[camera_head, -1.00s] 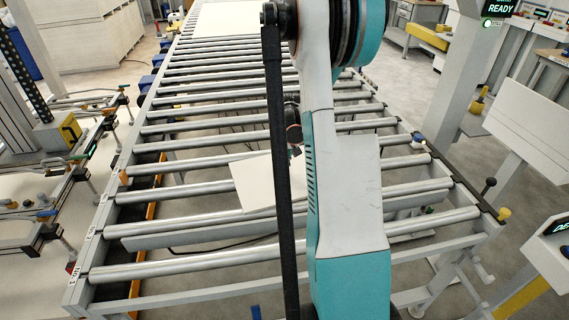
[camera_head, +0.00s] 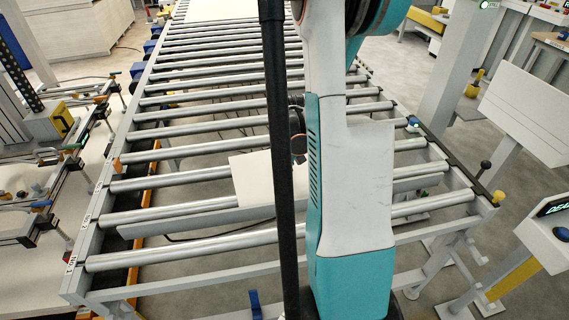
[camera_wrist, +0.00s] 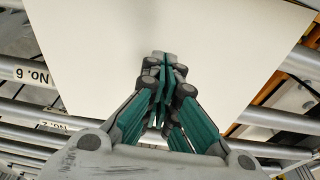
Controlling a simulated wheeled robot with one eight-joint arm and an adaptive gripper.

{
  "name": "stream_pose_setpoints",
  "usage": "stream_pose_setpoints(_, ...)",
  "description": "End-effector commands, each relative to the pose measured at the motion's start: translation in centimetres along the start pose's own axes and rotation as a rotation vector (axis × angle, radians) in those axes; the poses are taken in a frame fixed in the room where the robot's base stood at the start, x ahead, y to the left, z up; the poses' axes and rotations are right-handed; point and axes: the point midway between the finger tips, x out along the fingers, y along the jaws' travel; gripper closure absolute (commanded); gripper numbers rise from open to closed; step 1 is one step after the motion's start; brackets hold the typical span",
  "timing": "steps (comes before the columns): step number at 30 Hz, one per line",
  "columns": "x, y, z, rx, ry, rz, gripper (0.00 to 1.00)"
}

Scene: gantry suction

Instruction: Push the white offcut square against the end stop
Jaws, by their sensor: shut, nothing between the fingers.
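The white offcut (camera_head: 253,180) is a flat pale panel lying on the rollers, its right part hidden behind my arm in the head view. Its near edge lies close to the grey crossbar (camera_head: 160,229) between the rollers, which looks like the end stop; I cannot tell whether they touch along the whole edge. In the wrist view the white panel (camera_wrist: 230,35) fills the upper middle. My gripper (camera_wrist: 165,68) is shut and empty, its fingertips over the panel; whether they touch it is unclear. In the head view the fingers are hidden behind my arm.
The roller conveyor (camera_head: 86,242) has side rails with small knobs and posts. A larger white sheet (camera_head: 225,10) lies far up the line. A clamp bench (camera_head: 60,215) stands left; a column and control panels (camera_head: 553,235) stand right.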

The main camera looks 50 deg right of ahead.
Motion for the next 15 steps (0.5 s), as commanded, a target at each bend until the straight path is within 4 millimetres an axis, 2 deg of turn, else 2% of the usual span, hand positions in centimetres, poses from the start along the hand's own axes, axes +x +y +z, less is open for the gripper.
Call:
stream_pose_setpoints(5,-0.1,0.0,-0.1,0.0,0.001,0.0,1.0)
stream_pose_setpoints(11,-1.4,0.0,-0.3,0.0,0.001,0.0,1.0)
stream_pose_setpoints(15,-1.5,-0.5,-0.7,-0.002,0.0,0.0,1.0)
